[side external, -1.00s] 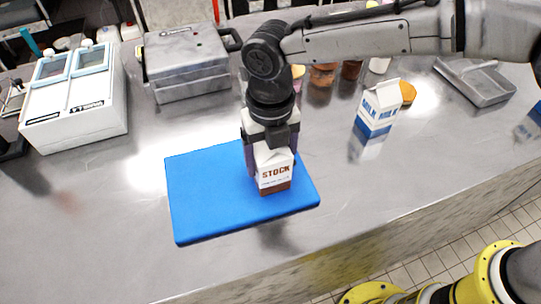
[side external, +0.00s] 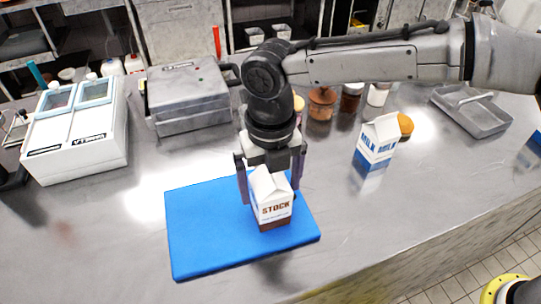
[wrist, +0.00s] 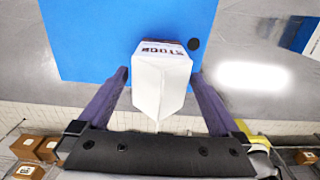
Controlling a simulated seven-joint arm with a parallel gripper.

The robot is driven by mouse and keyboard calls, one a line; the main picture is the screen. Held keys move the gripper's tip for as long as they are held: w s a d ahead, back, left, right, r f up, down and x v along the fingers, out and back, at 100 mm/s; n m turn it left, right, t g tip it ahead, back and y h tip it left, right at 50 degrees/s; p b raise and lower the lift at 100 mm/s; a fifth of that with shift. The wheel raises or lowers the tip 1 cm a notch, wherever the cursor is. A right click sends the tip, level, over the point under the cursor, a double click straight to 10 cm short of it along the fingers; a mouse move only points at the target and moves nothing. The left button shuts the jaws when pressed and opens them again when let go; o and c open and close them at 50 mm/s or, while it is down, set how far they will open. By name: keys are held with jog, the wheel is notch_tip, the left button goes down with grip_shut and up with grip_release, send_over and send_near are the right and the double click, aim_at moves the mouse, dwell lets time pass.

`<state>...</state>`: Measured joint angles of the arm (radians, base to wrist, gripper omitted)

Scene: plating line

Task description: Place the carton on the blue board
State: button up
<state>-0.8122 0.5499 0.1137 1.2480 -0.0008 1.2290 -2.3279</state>
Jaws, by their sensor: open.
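The stock carton (side external: 272,205), white with a brown base and a gabled top, stands upright on the blue board (side external: 205,240). In the wrist view the carton (wrist: 162,82) sits between the spread fingers, with the blue board (wrist: 85,40) beneath and beyond it. My gripper (side external: 271,192) is open around the upper part of the carton, with a finger on each side. In the wrist view gaps show between the carton and both purple fingers of my gripper (wrist: 160,95). The carton's far side is hidden.
A milk carton (side external: 378,138) stands to the right of the board. Several jars (side external: 350,100) stand behind it, beside a grey tray (side external: 470,110). A metal appliance (side external: 190,100) and a white two-lidded unit (side external: 75,135) stand at the back left. The counter left of the board is clear.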

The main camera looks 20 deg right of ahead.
notch_tip(320, 180, up, 9)
jog(key=shift+r, duration=0.2)
jog(key=shift+w+d+r, duration=0.1)
jog(key=shift+d+r, duration=0.05)
jog(key=shift+d, duration=0.15)
jog(key=s+d+r+m+t+y, duration=0.1)
jog(key=s+d+r+m, duration=0.15)
jog(key=d+m, duration=0.7)
jog(key=s+d+r+m+t, duration=0.1)
jog(key=d+r+m, duration=0.45)
jog(key=d, duration=0.75)
jog(key=s+d+f+m+t, duration=0.1)
jog(key=s+d+f+m, duration=0.4)
jog(key=m, duration=0.5)
jog(key=s+d+f+m+t+h, duration=0.1)
jog(key=s+d+f+m+t, duration=0.1)
jog(key=s+d+f+m, duration=0.3)
jog(key=s+d+m, duration=0.4)
jog(key=s+m, duration=0.1)
jog(key=m, duration=0.1)
jog(key=shift+s+d+t, duration=0.2)
jog(key=shift+s+t, duration=0.1)
jog(key=shift+s, duration=0.1)
